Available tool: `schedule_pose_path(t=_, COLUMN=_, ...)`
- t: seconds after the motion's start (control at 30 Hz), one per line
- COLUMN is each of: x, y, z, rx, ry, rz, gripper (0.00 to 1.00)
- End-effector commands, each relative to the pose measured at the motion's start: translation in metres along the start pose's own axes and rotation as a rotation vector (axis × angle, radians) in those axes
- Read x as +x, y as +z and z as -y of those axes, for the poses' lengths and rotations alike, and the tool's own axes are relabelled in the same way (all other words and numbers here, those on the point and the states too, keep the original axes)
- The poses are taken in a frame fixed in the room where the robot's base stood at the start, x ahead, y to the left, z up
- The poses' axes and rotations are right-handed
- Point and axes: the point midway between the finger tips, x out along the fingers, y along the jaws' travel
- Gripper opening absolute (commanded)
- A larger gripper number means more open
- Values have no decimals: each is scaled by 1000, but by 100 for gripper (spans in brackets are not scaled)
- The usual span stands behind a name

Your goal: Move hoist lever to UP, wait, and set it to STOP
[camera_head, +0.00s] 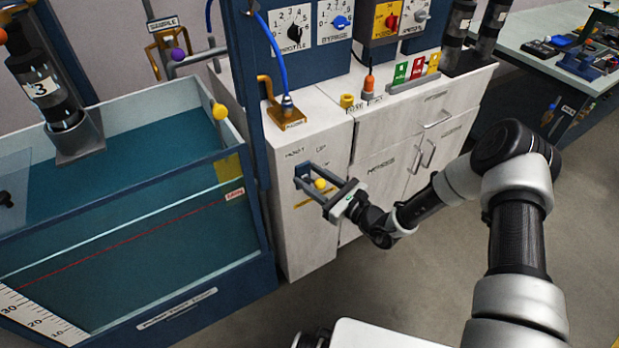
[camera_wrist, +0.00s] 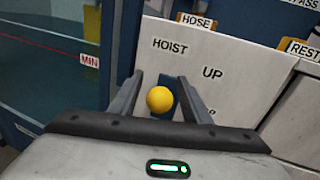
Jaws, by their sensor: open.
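The hoist lever has a yellow ball knob (camera_head: 320,184) and stands out from the white cabinet's side panel. The knob also shows in the wrist view (camera_wrist: 159,99). The panel carries the labels HOIST and UP (camera_wrist: 212,72); a lower label, ending in P, is partly hidden by a finger. My gripper (camera_head: 318,190) is open, with one finger on each side of the knob. In the wrist view the fingers (camera_wrist: 160,92) flank the knob with visible gaps. Whether the lever stands at UP or STOP is hard to tell.
A blue-framed water tank (camera_head: 130,230) with a MIN label stands left of the cabinet (camera_head: 310,235). A blue hose (camera_head: 277,60) drops to a HOSE fitting on the cabinet top. Cabinet doors with handles lie to the right. The grey floor in front is clear.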

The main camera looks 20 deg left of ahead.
Motion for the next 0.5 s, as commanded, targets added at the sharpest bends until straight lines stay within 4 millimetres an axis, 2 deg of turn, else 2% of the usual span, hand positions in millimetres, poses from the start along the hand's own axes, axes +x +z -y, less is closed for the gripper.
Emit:
schedule_pose_path(t=0.1, x=6, y=0, z=-1, rx=1, ry=1, rz=1, gripper=44)
schedule_pose_path(t=0.37, x=7, y=0, z=0, rx=1, ry=0, rz=1, gripper=44)
schedule_pose_path(t=0.5, x=7, y=0, z=0, rx=1, ry=0, rz=1, gripper=22)
